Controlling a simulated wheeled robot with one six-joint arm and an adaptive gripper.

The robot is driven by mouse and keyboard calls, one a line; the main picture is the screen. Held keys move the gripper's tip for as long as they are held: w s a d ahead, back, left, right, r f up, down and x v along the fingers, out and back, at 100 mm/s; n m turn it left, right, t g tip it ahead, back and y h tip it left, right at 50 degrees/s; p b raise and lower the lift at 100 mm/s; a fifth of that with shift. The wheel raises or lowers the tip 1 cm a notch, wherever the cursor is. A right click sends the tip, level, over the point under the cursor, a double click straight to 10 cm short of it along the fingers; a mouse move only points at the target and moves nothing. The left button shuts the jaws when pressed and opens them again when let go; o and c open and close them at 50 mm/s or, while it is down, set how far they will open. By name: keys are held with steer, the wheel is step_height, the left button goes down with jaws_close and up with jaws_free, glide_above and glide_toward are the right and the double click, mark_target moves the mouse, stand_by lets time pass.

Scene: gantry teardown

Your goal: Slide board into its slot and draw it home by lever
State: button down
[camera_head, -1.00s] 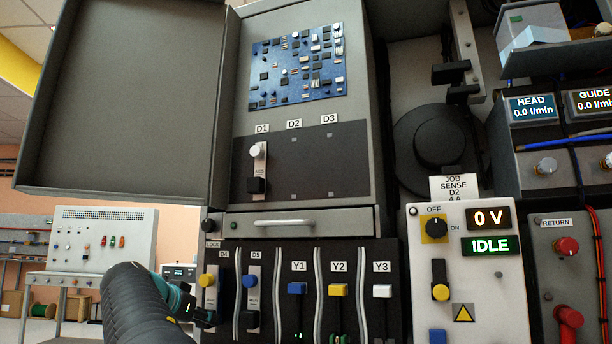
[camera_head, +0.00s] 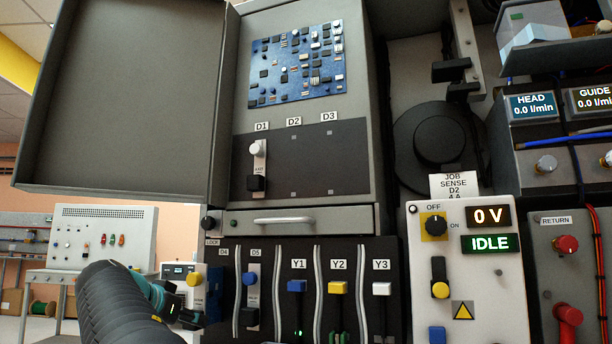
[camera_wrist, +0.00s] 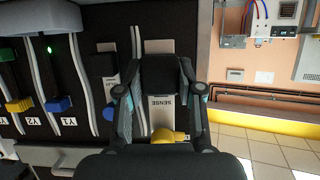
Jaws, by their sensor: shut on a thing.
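The SENSE board shows a grey faceplate and black handle in the wrist view (camera_wrist: 162,112), with a yellow lever knob (camera_wrist: 167,136). My gripper (camera_wrist: 160,85) is shut on its black handle, one finger on each side. In the head view the board's yellow knob (camera_head: 194,279) is left of the D4 label, and my gripper (camera_head: 190,317) is partly hidden by my arm. The dark D4 position (camera_head: 223,290) shows no faceplate. The upper panel (camera_head: 345,165) has labels D1, D2 and D3; a white-knobbed board (camera_head: 257,165) stands under D1, with bare panel under D2 and D3.
Beside D4 are the D5 board (camera_head: 252,295) and boards Y1, Y2 and Y3. A drawer handle (camera_head: 284,220) lies above them. The open cabinet door (camera_head: 130,100) hangs at upper left. The control panel (camera_head: 470,290) reads 0 V, IDLE and JOB SENSE D2 4 A.

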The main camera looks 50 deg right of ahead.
steer(key=shift+s+a, duration=0.4)
steer(key=shift+a, duration=0.85)
steer(key=shift+s+a, duration=0.35)
steer(key=shift+a, duration=0.9)
steer(key=shift+s+a, duration=0.4)
steer(key=shift+a, duration=0.85)
steer(key=s+a, duration=0.2)
steer(key=a, duration=0.5)
steer(key=shift+s+a, duration=0.15)
steer(key=shift+a, duration=0.2)
steer(key=s+d+r+p, duration=0.1)
steer(key=s+r+p, duration=0.4)
steer(key=r, duration=0.5)
steer(key=s+d+r+p, duration=0.2)
steer(key=s+r+p, duration=0.3)
steer(key=r, duration=0.5)
steer(key=s+d+r+p, duration=0.2)
steer(key=s+r+p, duration=0.3)
steer(key=r, duration=0.5)
steer(key=shift+s+d+r, duration=0.25)
steer(key=shift+s+r, duration=0.05)
steer(key=shift+s, duration=1.05)
